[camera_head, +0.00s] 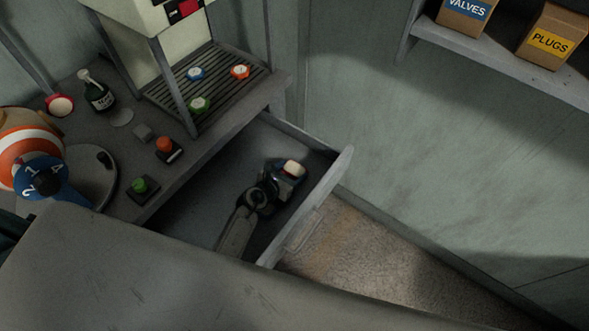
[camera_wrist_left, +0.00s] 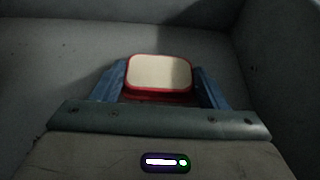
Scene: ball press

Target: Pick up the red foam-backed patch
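The red foam-backed patch (camera_head: 293,168) is in the open drawer in the head view. In the left wrist view the patch (camera_wrist_left: 158,73) shows a cream face with a red rim, and more red below. My left gripper (camera_head: 289,172) reaches down into the drawer. Its blue fingers (camera_wrist_left: 160,85) stand against both sides of the patch, with no clear gap, so it looks shut on it. Whether the patch touches the drawer floor cannot be told. My right gripper is not in view.
The drawer (camera_head: 345,165) has raised walls close around my left gripper. A shelf (camera_head: 480,50) with boxes hangs at upper right.

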